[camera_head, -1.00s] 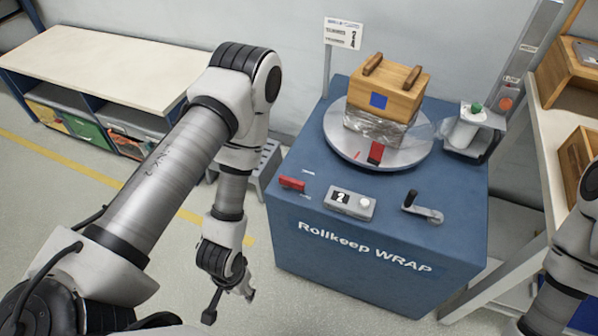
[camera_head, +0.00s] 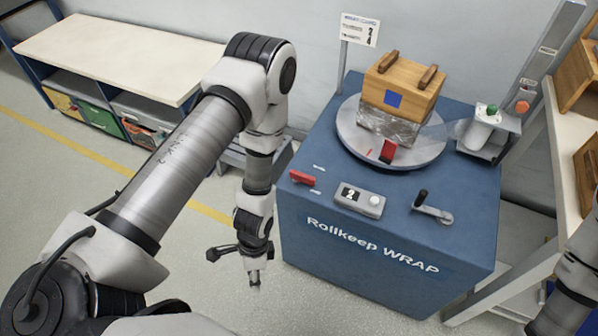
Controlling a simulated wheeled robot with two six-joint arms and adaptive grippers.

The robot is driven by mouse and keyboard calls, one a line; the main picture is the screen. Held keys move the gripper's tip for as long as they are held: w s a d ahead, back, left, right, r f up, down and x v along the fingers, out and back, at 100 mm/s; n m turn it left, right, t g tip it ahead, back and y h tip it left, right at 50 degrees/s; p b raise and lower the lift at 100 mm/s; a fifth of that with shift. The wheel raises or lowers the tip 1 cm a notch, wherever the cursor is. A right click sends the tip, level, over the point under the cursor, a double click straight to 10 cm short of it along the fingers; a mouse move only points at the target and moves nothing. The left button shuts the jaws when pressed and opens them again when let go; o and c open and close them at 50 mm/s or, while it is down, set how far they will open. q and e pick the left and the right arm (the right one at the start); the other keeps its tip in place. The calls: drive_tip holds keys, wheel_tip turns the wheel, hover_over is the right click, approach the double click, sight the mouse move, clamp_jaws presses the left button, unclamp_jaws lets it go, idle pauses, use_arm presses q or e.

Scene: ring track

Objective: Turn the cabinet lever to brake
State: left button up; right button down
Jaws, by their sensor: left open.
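The blue cabinet (camera_head: 355,270) marked "Rollkeep WRAP" stands right of centre. A small red lever (camera_head: 302,178) sits at the left front of its top, between two short white marks. My left gripper (camera_head: 233,268) is open and empty, with its fingers spread. It hangs over the floor in front and to the left of the cabinet, lower in the picture than the lever and apart from it. My right arm (camera_head: 580,265) shows only in part at the right edge, and its gripper is out of view.
The cabinet top carries a round turntable (camera_head: 345,130) with a wrapped wooden box (camera_head: 405,80), a grey control box (camera_head: 358,200) marked "2" and a black-handled crank (camera_head: 432,208). A grey step stool (camera_head: 230,155) is left of the cabinet. A shelf stands at right.

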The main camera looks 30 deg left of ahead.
use_arm(q)
drive_tip(key=w+a+r+m+p, duration=0.1)
drive_tip(key=w+r+m, duration=0.15)
drive_tip(key=w, duration=0.65)
drive_tip(key=w+a+r+m, duration=0.1)
drive_tip(key=w+m, duration=0.3)
drive_tip(key=w, duration=0.4)
wheel_tip(320, 180, up, 8)
drive_tip(key=m+t+p, duration=0.1)
drive_tip(key=t+p, duration=0.1)
drive_tip(key=t, duration=0.1)
hover_over(298, 173)
drive_tip(key=shift+r, duration=0.15)
wheel_tip(298, 173, down, 8)
drive_tip(key=shift+r, duration=0.2)
clamp_jaws()
